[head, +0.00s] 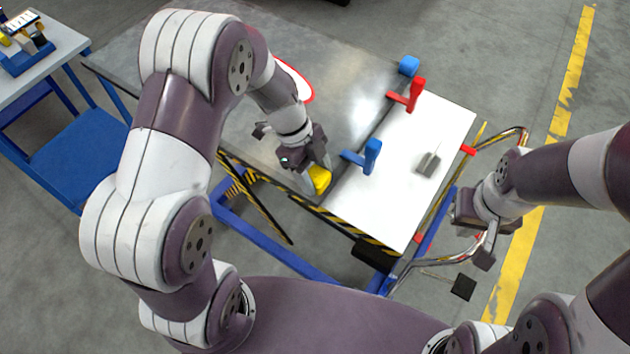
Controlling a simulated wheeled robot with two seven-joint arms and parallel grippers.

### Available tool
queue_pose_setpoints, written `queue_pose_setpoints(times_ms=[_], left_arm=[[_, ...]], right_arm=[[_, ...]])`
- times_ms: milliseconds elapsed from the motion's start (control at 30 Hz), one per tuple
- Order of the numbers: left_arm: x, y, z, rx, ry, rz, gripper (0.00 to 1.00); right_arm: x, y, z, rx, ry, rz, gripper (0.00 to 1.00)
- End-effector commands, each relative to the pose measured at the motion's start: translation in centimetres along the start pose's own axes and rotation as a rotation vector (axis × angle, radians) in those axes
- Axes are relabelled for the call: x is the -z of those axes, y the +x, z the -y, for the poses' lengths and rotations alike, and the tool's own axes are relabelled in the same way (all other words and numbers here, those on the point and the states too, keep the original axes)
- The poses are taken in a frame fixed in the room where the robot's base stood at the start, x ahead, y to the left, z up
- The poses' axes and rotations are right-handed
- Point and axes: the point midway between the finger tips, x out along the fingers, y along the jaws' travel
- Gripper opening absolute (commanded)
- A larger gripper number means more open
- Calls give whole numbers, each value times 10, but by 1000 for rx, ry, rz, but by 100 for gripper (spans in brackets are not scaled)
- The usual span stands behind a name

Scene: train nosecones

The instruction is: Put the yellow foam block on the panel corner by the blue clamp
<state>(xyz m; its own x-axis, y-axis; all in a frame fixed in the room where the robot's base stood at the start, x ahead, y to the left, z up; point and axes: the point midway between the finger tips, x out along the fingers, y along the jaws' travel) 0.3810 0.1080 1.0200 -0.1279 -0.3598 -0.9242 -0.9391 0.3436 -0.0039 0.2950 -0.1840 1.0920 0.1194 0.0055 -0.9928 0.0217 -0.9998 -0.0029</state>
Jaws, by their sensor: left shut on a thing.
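The yellow foam block (320,179) is in the jaws of my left gripper (316,176), near the front edge of the dark metal panel (345,60). I cannot tell whether the block touches the surface below it. The blue clamp (371,156) stands just right of the block, at the seam between the dark panel and a white board (400,195). A blue block (409,66) sits at the panel's far right corner, by a red clamp (415,94). My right gripper (478,237) is at the right, beside the cart's handle rail; its fingers are too unclear to judge.
A grey block (428,163) lies on the white board. A bent metal rail (440,258) runs along the cart's right side. A side table (52,52) with a blue bin stands at the far left. The middle of the dark panel is clear.

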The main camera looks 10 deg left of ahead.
Motion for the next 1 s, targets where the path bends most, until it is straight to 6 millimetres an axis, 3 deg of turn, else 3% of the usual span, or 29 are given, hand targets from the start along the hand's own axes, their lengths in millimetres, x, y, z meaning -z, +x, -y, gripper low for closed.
queue_pose_setpoints(times_ms=[200, 567, 600, 667, 1000], left_arm=[[-12, 31, -1, -3, -3, -1, 26], [-15, 37, 0, 0, -2, 0, 26], [-15, 36, 0, 0, -2, 0, 61], [-15, 36, 0, 0, -2, 0, 80], [-13, 32, 0, -1, -3, 0, 80]], right_arm=[[1, -12, 0, 0, 0, 0, 0], [0, -5, 0, 0, 0, 1, 0], [0, -6, 0, 0, 0, 1, 0], [1, -7, 0, 0, 0, 1, 0], [1, -12, 0, 0, 0, 1, 0]])
